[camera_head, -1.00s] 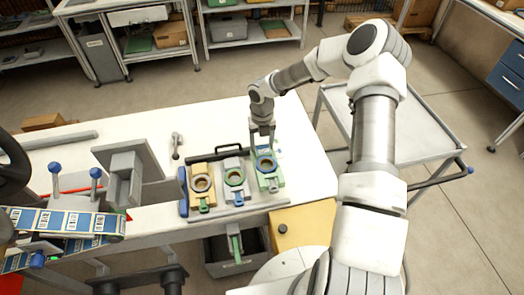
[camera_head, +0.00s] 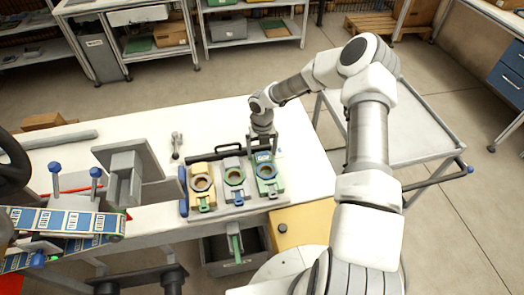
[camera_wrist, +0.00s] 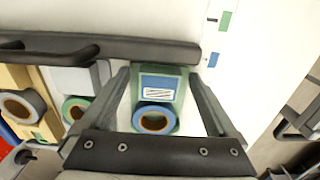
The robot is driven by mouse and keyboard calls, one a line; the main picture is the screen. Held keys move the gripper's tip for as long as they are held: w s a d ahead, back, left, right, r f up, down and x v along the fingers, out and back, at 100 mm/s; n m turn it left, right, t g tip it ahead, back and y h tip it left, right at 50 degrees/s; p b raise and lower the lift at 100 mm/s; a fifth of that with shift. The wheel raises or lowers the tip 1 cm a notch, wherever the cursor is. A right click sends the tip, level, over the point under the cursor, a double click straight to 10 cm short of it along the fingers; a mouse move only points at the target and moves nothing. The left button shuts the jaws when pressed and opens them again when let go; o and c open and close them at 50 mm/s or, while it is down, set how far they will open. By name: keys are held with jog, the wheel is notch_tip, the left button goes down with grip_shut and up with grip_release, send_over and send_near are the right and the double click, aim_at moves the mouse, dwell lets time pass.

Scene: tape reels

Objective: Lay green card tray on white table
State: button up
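The green card tray (camera_head: 271,188) is the rightmost of three trays standing side by side on a grey base on the white table (camera_head: 225,122). It carries a ring-shaped reel with a blue rim and a blue-and-white label, both clear in the wrist view, where the green tray (camera_wrist: 182,88) lies between my fingers. My gripper (camera_head: 264,149) is at the tray's far end. In the wrist view my gripper (camera_wrist: 163,85) has its fingers spread wide, one on each side of the tray.
A yellow tray (camera_head: 201,170) and a grey tray (camera_head: 234,165) with reels stand left of the green one. A black handle (camera_head: 228,148) runs behind them. The white tabletop is clear behind and to the right. A grey cart (camera_head: 420,125) stands at right.

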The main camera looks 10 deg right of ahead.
jog(key=shift+r, duration=0.15)
notch_tip(320, 180, up, 12)
dwell(0.5)
dwell(0.3)
